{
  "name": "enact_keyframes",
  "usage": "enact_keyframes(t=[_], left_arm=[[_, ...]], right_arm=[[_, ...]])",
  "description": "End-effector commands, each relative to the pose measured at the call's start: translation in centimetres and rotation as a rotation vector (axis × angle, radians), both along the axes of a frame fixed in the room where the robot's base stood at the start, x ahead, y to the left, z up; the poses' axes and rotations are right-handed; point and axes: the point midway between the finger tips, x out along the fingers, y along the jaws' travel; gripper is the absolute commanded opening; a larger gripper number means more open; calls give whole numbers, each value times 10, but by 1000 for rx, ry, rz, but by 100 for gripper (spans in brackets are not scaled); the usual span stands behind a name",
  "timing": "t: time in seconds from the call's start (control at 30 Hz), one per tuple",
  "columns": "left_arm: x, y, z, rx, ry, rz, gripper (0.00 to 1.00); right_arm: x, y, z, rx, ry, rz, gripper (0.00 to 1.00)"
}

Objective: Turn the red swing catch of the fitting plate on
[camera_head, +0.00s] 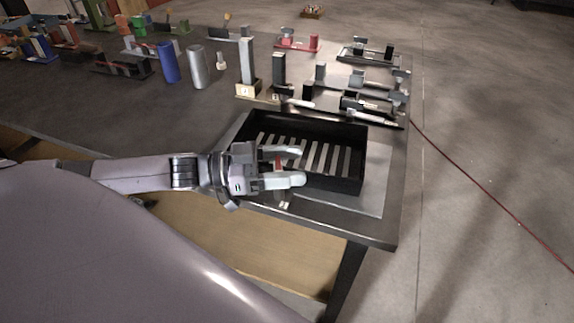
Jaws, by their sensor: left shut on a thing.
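My left gripper (297,166) reaches in from the left over the near left part of a black open box. Its two pale fingers are shut on a small red piece (279,164), which looks like the red swing catch; the fingers hide much of it. I cannot tell the catch's angle. A flat grey metal plate (372,192) lies under and around the box; I cannot tell whether it is the fitting plate. My right gripper is not in view.
The black box (365,165) has pale stripes across its inside. Behind it stand black fixtures (365,101), a blue cylinder (168,62), a silver cylinder (198,67) and tall blocks (247,62). The table's right edge is close to the box. A red cable (490,195) lies on the floor.

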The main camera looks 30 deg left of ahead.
Motion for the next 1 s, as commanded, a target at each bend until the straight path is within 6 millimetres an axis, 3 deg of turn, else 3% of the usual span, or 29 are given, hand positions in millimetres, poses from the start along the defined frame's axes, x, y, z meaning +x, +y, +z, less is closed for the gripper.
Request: enact_keyframes(t=[0.63, 0.67, 0.7, 0.73, 1.0], left_arm=[[0, -2, 2, -2, -8, -40, 7], [0, -2, 2, -2, -8, -40, 65], [0, -2, 2, -2, -8, -40, 78], [0, -2, 2, -2, -6, -40, 83], [0, -1, 1, 0, -3, -39, 83]], right_arm=[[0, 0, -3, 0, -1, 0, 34], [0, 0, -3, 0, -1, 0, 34], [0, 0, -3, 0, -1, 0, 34], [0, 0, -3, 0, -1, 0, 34], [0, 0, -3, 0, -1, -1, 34]])
